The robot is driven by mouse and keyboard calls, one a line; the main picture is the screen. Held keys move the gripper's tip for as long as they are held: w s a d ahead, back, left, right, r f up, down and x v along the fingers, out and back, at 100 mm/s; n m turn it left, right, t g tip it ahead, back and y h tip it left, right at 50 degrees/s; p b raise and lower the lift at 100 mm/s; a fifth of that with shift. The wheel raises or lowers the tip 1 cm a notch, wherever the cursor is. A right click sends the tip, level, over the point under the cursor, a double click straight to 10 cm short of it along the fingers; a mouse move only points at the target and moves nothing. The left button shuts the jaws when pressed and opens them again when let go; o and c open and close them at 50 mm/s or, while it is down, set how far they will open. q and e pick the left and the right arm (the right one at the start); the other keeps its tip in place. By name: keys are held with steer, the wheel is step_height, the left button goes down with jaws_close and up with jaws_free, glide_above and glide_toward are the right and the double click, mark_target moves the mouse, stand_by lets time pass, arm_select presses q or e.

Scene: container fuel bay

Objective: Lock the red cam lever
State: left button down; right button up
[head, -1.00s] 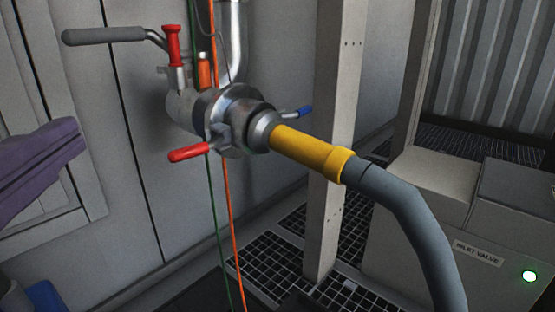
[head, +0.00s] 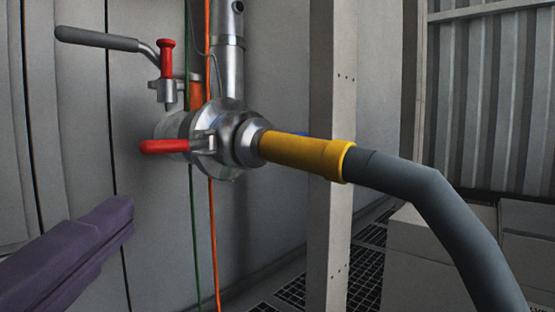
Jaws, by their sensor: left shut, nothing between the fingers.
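The red cam lever (head: 165,147) sits on the near side of the metal coupling (head: 238,140). It sticks out to the left, about level, away from the hose. The blue cam lever (head: 300,134) is almost wholly hidden behind the yellow hose end (head: 300,155); only a sliver shows. My left gripper (head: 122,212), purple, comes in from the lower left. Its fingers are shut and empty, below and left of the red lever, apart from it in the picture. My right gripper is out of view.
A grey valve handle (head: 95,39) and a red-topped pin (head: 167,55) stand above the coupling. Green and orange lines (head: 213,250) hang by it. A grey hose (head: 430,205) bends down right, past a post (head: 330,235). Pale boxes (head: 420,245) stand at right.

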arm_select(q)
steer(key=w+p, duration=0.1)
steer(key=p, duration=0.6)
glide_toward(176, 147)
steer(key=w+d+r, duration=0.1)
steer(key=w, duration=0.4)
steer(key=shift+w+a, duration=0.4)
steer(key=shift+w, duration=0.05)
steer(key=shift+a+m+h+p, duration=0.1)
steer(key=shift+m+h+p, duration=0.25)
steer(key=shift+h, duration=0.15)
steer(key=shift+a+m+h, duration=0.15)
steer(key=shift+m+h, duration=0.1)
steer(key=shift+h, duration=0.25)
